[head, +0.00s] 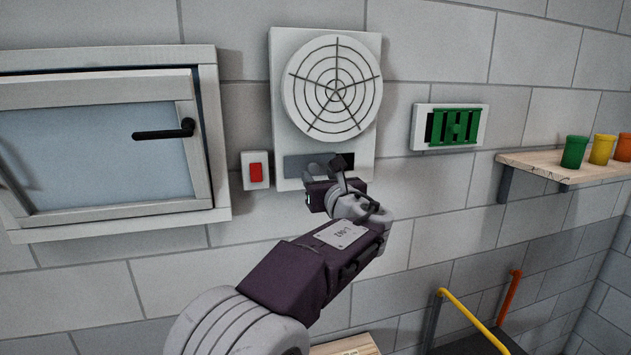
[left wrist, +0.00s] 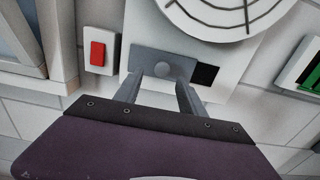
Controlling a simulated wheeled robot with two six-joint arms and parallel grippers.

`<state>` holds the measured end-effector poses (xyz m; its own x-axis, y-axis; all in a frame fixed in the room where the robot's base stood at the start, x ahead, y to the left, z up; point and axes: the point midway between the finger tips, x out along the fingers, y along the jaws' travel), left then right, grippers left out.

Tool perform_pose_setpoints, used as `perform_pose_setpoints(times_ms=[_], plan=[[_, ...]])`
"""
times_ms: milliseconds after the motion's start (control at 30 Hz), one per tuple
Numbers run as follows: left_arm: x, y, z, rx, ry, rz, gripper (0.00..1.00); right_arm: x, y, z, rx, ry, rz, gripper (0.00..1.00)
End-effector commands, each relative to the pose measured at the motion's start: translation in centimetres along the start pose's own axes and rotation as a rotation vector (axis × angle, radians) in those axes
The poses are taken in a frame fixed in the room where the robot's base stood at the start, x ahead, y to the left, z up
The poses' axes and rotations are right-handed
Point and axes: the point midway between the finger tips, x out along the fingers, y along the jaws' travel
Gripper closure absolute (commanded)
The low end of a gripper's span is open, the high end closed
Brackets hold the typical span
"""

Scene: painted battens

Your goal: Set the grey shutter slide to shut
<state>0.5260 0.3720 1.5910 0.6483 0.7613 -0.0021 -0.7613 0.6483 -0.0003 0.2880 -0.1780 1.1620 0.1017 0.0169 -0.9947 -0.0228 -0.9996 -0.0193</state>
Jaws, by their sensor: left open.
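The grey shutter slide (head: 297,167) is a flat grey plate low on the white vent panel (head: 283,100), under the round grille. My right gripper is not in view.
A red switch (head: 256,172) is on the wall just left of the panel. A framed window (head: 100,150) with a black handle is further left. A green-slatted box (head: 479,125) and a shelf (head: 560,167) with coloured cups are to the right.

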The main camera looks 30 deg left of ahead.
Motion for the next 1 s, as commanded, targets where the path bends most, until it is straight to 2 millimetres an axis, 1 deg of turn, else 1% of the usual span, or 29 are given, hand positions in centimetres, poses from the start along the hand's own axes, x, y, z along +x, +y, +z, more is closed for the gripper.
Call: perform_pose_setpoints(times_ms=[33, 100, 233, 333, 767, 833, 867, 900, 933, 967, 1000], plan=[[-1.1, -0.1, -0.5, -0.002, -0.002, -0.005, 0.53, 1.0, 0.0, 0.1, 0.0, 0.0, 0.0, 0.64], [-2.3, 0.0, -0.4, -0.002, -0.001, -0.004, 0.53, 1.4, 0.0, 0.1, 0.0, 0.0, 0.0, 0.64], [-3.7, 0.1, -0.2, 0.0, 0.0, -0.001, 0.53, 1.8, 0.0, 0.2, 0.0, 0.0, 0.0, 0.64], [-4.0, 0.1, -0.1, 0.001, 0.001, -0.001, 0.53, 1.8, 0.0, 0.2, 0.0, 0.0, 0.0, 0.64], [-3.9, 0.1, -0.1, 0.001, 0.001, 0.001, 0.53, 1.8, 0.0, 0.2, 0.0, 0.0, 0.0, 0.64], [-3.7, 0.4, -1.5, 0.002, 0.002, 0.007, 0.53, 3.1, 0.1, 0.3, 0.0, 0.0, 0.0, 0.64], [-3.6, 0.5, -2.7, 0.004, 0.004, 0.012, 0.53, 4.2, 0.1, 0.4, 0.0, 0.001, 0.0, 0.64], [-3.3, 0.8, -5.2, 0.027, 0.026, 0.021, 0.53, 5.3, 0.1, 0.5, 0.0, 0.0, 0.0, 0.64], [-3.2, 1.0, -7.2, 0.036, 0.062, 0.028, 0.53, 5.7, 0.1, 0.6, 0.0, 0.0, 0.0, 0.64], [-3.2, 1.3, -9.5, 0.041, 0.109, 0.034, 0.53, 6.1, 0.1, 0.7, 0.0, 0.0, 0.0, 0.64], [-3.4, 1.6, -13.1, 0.039, 0.185, 0.041, 0.53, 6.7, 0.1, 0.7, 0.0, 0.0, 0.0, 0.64]])
